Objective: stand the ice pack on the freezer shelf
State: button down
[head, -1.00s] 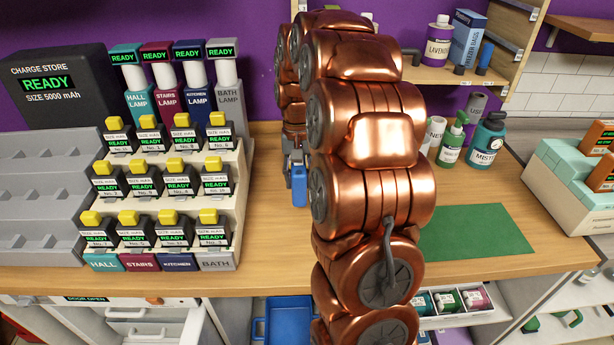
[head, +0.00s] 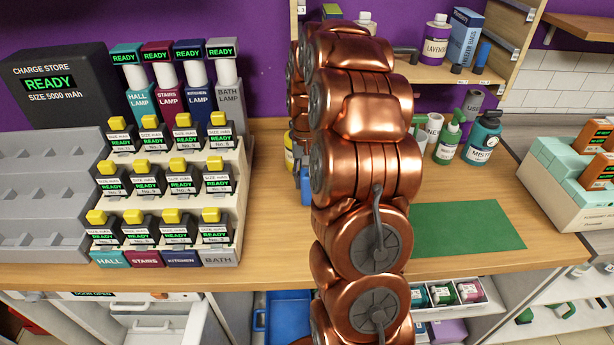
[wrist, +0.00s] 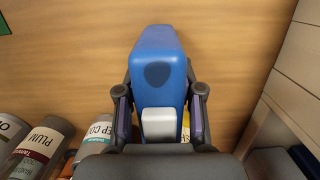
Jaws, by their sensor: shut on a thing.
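In the wrist view my gripper (wrist: 160,100) is shut on the blue ice pack (wrist: 158,50), one finger on each side. The ice pack has a white cap-like part (wrist: 158,123) near the palm, and wood lies behind it. In the head view a small blue part of it (head: 306,187) shows beside my copper arm, over the counter; the arm hides my gripper. An open white compartment with drawer-like shelves (head: 150,325) is at lower left under the counter, by a "DOOR OPEN" display (head: 92,294). It may be the freezer; its inside is mostly out of view.
Lamp chargers and a stepped rack of batteries (head: 238,190) stand left on the counter. A green mat (head: 465,229) and bottles (head: 482,135) are at right. A blue tray (head: 285,318) is below the counter.

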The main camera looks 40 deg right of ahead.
jog(key=shift+f, duration=0.2)
jog(key=c, duration=0.7)
grip_release()
jog(key=r+b, duration=0.1)
jog(key=r, duration=0.2)
jog(key=w+r+b, duration=0.1)
jog(key=r, duration=0.3)
jog(key=d+r+b, duration=0.1)
jog(key=r, duration=0.3)
jog(key=shift+w, duration=0.2)
jog(key=shift+r, duration=0.6)
